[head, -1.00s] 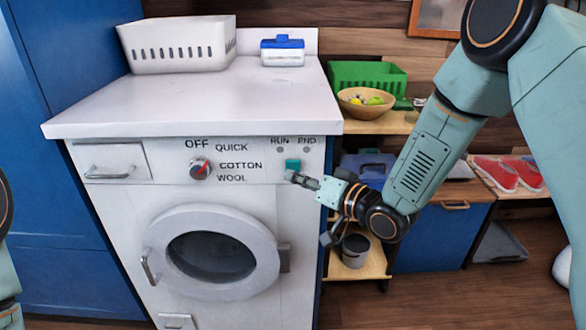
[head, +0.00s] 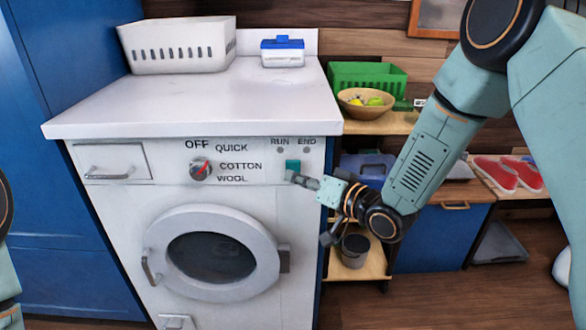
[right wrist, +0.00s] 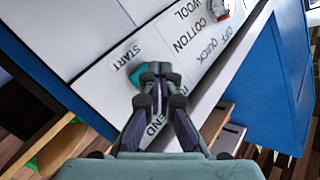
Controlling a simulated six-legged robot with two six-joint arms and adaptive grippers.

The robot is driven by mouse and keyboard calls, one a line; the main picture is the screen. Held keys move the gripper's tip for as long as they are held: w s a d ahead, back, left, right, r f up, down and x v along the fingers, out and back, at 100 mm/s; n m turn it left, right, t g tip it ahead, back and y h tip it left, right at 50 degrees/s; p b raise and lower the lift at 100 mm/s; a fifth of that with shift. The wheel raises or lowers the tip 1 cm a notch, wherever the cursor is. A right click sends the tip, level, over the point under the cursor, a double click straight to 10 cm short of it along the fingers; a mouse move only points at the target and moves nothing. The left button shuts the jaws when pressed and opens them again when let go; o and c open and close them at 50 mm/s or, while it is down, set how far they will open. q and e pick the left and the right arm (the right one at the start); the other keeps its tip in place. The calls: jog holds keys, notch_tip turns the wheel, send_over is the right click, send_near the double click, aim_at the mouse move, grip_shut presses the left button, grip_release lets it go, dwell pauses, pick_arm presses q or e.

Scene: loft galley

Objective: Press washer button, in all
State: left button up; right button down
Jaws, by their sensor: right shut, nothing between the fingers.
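The white washer (head: 120,205) stands in front of me with its round door (head: 160,235) shut. Its teal start button (head: 292,164) is at the right of the front panel, below the RUN and END lamps (head: 280,150). My right gripper (head: 290,176) is shut and empty, with its fingertips at the button's lower edge. In the right wrist view the fingertips (right wrist: 155,68) overlap the teal button (right wrist: 135,74), beside the word START. I cannot tell whether they touch it. The lamps look grey. My left gripper is out of view.
A program dial (head: 200,169) with a red mark sits left of the button. A white basket (head: 178,45) and a blue-lidded box (head: 283,52) stand on the washer top. Shelves with a bowl (head: 352,108) and a green crate (head: 367,77) are at the right.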

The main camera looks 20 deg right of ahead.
jog(key=shift+w+d, duration=0.1)
jog(key=shift+w, duration=0.1)
dwell(0.4)
jog(key=shift+w, duration=0.2)
jog(key=shift+w+d, duration=0.2)
jog(key=shift+w, duration=0.3)
dwell(0.9)
jog(key=shift+s, duration=0.1)
jog(key=shift+s+a+p, duration=0.25)
jog(key=shift+s+p, duration=0.2)
jog(key=shift+s, duration=0.35)
jog(key=s, duration=0.2)
jog(key=s+a+p, duration=0.1)
jog(key=s, duration=0.1)
jog(key=shift+s+a, duration=0.2)
jog(key=shift+s, duration=0.2)
